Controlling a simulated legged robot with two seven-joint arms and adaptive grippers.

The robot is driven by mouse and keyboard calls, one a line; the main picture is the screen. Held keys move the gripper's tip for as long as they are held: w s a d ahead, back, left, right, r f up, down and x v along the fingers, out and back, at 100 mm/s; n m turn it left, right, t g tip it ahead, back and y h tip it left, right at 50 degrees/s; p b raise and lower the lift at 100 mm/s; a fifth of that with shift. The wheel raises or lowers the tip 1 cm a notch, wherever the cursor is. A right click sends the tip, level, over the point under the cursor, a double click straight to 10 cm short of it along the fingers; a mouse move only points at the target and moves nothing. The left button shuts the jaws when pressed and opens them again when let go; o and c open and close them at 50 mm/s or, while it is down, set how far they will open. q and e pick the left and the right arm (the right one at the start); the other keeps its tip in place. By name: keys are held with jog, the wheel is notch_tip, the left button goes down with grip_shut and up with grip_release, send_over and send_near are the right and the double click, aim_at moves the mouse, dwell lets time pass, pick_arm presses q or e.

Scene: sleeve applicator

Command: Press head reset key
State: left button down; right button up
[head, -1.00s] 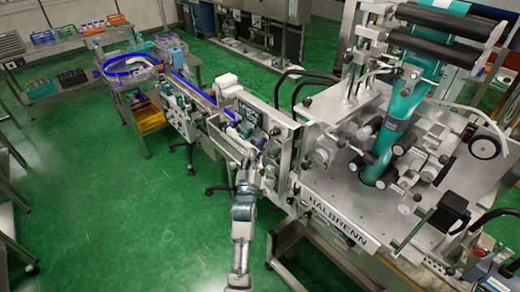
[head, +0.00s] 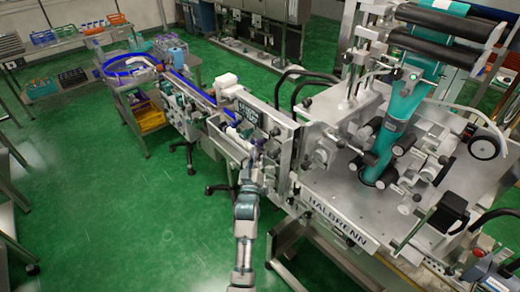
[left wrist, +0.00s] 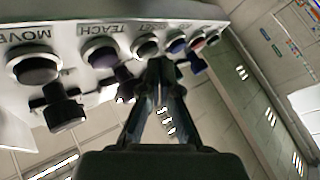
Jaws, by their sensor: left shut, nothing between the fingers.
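In the left wrist view a pale control panel (left wrist: 75,20) fills the upper left, tilted and with its lettering upside down. It carries a row of round keys: a large dark key (left wrist: 35,66) by the label MOVE, one (left wrist: 100,54) by TEACH, a smaller third one (left wrist: 145,46), then small blue and reddish ones. I cannot read which label is the head reset key. My left gripper (left wrist: 160,66) is shut and empty, its tips just below the third key; contact cannot be told. In the head view my left gripper (head: 249,166) is at the machine's front, small and partly blended in.
The labelling machine (head: 340,237) with rollers and a teal film web (head: 400,108) stands at the right. A conveyor section (head: 195,90) runs to the upper left towards a blue-rimmed bowl (head: 128,66). Dark knobs (left wrist: 64,112) jut from the panel near the fingers. Green floor is free at left.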

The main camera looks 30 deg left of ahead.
pick_arm(q)
jog(key=shift+w+d, duration=0.2)
jog(key=shift+w, duration=0.1)
dwell(0.4)
dwell(0.5)
jog(key=shift+s+a+p, duration=0.4)
jog(key=shift+s+a, duration=0.05)
jog(key=shift+s, duration=0.25)
jog(key=s, duration=0.1)
jog(key=s+a+p, duration=0.1)
jog(key=s, duration=0.1)
jog(key=s+a+p, duration=0.1)
jog(key=shift+s, duration=0.3)
dwell(0.6)
